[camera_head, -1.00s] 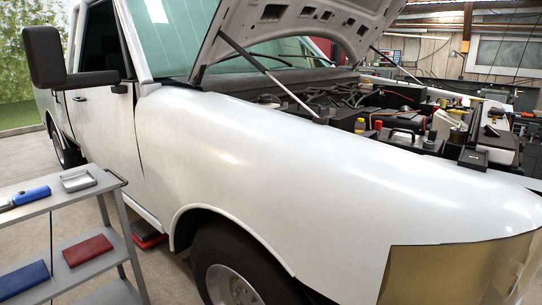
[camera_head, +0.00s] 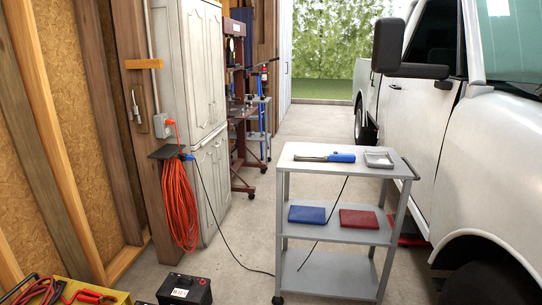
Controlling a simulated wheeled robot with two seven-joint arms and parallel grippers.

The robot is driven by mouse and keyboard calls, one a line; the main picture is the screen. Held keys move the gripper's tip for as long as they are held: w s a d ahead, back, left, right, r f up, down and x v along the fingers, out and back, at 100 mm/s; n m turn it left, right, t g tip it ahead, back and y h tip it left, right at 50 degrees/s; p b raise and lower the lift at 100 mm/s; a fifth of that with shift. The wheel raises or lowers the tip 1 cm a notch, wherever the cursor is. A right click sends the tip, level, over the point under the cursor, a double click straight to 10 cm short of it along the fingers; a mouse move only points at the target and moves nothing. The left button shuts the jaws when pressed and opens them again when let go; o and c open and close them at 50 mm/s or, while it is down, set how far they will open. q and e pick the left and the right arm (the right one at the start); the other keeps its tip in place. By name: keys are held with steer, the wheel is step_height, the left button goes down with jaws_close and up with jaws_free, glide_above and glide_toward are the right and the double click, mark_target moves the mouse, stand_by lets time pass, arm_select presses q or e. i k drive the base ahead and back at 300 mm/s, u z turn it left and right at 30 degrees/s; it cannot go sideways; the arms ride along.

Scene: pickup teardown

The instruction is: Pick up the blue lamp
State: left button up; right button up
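A blue lamp (camera_head: 341,157) with a grey rod-like part on its left lies on the top shelf of a grey wheeled cart (camera_head: 330,233). A black cord hangs down from the cart's top and runs along the floor to a plug by the orange cable. Neither of my grippers is in the head view.
A grey metal tray (camera_head: 379,159) lies beside the lamp. The white pickup (camera_head: 480,140) stands close on the right.

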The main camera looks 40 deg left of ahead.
mark_target(300, 155)
steer(key=u, duration=1.15)
steer(key=i, duration=1.9)
steer(key=u, duration=0.45)
